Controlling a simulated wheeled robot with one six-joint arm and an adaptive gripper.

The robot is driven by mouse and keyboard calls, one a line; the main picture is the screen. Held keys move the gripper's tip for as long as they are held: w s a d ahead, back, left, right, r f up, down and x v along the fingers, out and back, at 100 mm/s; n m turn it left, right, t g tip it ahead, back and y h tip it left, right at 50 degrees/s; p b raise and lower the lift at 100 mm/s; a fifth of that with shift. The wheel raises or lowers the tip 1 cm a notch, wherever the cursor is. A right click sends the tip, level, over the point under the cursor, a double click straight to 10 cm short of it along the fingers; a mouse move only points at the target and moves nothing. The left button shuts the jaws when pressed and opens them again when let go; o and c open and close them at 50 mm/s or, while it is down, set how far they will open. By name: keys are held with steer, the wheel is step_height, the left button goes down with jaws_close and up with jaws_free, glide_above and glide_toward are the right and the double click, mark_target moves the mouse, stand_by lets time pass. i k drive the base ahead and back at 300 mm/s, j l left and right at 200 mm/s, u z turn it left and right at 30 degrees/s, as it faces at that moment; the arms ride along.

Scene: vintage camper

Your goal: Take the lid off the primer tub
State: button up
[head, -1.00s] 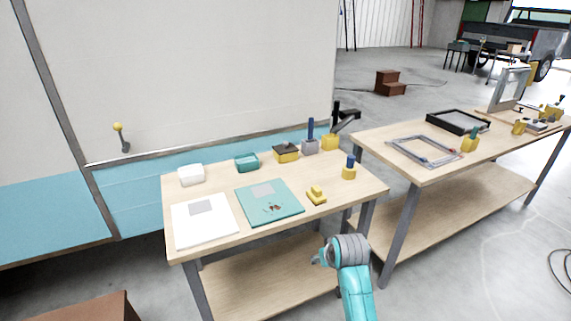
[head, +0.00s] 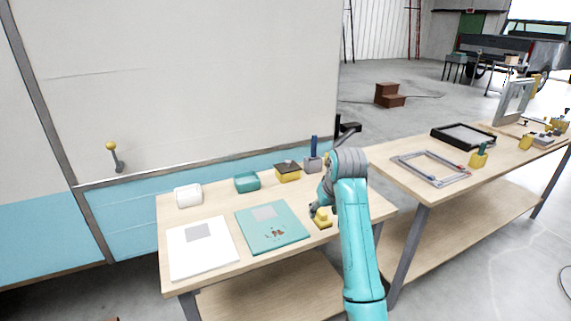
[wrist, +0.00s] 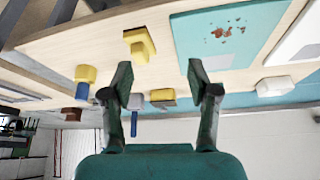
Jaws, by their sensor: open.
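A yellow tub with a dark brown lid (head: 288,172) stands at the back of the near workbench, and I take it for the primer tub. A small knob shows on the lid in the earlier head view. It also shows in the wrist view (wrist: 163,97), seen beyond and between my fingers. The lid sits on the tub. My gripper (wrist: 159,67) is open and empty, its fingers apart from the tub. In the head view my arm hides most of my gripper, which is over the bench's right part, nearer the front than the tub.
A grey holder with a blue handle (head: 313,163) stands right of the tub, a teal box (head: 247,182) and a white box (head: 188,195) left. A yellow block (head: 322,219) lies near my gripper. White (head: 202,246) and teal panels (head: 272,236) cover the front. The camper wall rises behind.

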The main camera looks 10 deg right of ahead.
mark_target(288, 166)
steer(key=i+j, duration=0.1)
steer(key=i, duration=0.55)
steer(key=i+j, duration=0.15)
steer(key=i, duration=0.45)
